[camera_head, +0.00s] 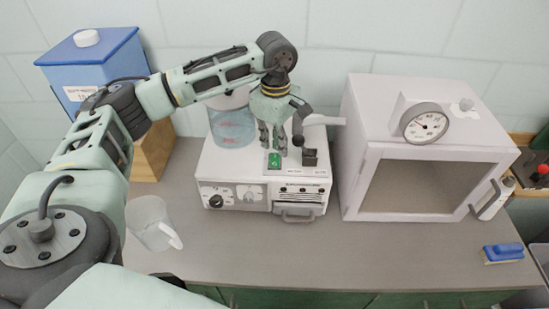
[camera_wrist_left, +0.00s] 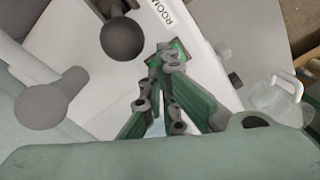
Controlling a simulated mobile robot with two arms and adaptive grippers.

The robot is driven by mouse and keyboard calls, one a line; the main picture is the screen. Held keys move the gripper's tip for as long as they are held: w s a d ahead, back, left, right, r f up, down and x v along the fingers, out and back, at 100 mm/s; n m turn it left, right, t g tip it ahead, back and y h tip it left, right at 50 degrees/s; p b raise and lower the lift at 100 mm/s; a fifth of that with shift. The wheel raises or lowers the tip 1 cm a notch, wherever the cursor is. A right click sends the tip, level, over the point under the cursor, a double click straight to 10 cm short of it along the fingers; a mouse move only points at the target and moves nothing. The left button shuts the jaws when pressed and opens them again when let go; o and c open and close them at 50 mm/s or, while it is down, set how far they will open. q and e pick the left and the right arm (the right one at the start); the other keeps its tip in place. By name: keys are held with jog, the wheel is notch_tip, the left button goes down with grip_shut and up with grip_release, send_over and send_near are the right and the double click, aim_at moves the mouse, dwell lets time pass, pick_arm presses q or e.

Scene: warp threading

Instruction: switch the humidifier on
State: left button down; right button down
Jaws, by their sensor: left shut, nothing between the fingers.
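The humidifier (camera_head: 240,175) is a white box with a bluish clear tank (camera_head: 232,125) at its back, standing on the grey counter. A green rocker switch (camera_head: 274,160) sits on its top near the front. My left gripper (camera_head: 273,147) points down at this switch, its fingers shut and empty. In the left wrist view, the closed fingertips (camera_wrist_left: 166,52) lie over or right beside the green switch (camera_wrist_left: 180,47) and hide part of it. I cannot tell whether they touch it or which way the rocker is tipped. My right gripper is not in view.
A black ball-ended lever (camera_head: 298,140) and a dark block (camera_head: 310,157) stand right of the switch. A white chamber with a gauge (camera_head: 425,124) stands to the right. A clear jug (camera_head: 150,222) is at the left front; a blue brush (camera_head: 503,252) lies far right. The front middle counter is clear.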

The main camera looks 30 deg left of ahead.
aim_at(275, 156)
pick_arm(q)
jog(key=shift+s+f+b, duration=0.1)
jog(key=shift+f+b, duration=0.85)
jog(key=shift+f, duration=0.3)
dwell(0.4)
jog(key=shift+r+p, duration=0.65)
jog(key=shift+r, duration=0.25)
jog(key=shift+r+p, duration=1.45)
jog(key=shift+r, duration=1.2)
jog(key=shift+f, duration=0.1)
